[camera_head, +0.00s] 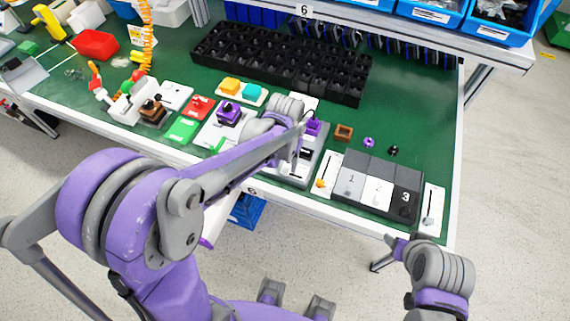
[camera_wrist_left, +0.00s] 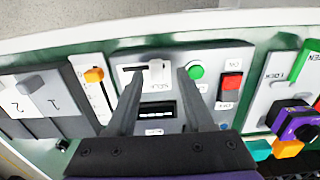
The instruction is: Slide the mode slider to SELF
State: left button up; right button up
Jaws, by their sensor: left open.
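The grey control panel (camera_head: 311,166) sits near the table's front edge, partly hidden by my left arm. In the left wrist view the panel (camera_wrist_left: 180,109) shows a dark slot with what looks like a pale slider knob (camera_wrist_left: 155,69) at its right end. Small lettering below is too blurred to read surely. My left gripper (camera_wrist_left: 161,73) is open, its fingertips on either side of the knob; contact cannot be told. In the head view the left gripper (camera_head: 300,146) is over the panel. My right gripper (camera_head: 392,242) is beyond the table's front edge, its opening unclear.
Beside the slot are a green button (camera_wrist_left: 195,71) and a red rocker switch (camera_wrist_left: 231,88). An orange-knobbed slider strip (camera_head: 325,178) and a numbered 1-2-3 block (camera_head: 377,182) stand to the right. A black bin grid (camera_head: 280,62) lies behind. Green table shows at the right.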

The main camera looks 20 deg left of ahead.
aim_at(283, 170)
pick_arm(q)
notch_tip(283, 170, up, 9)
jog(key=shift+p, duration=0.35)
jog(key=shift+s, duration=0.1)
dwell(0.3)
jog(key=s+a+f+t, duration=0.1)
jog(key=s+t, duration=0.4)
jog(key=s, duration=0.8)
jog(key=shift+s+a+f+t, duration=0.15)
jog(key=shift+s+a+t, duration=0.2)
jog(key=shift+a, duration=0.3)
dwell(2.6)
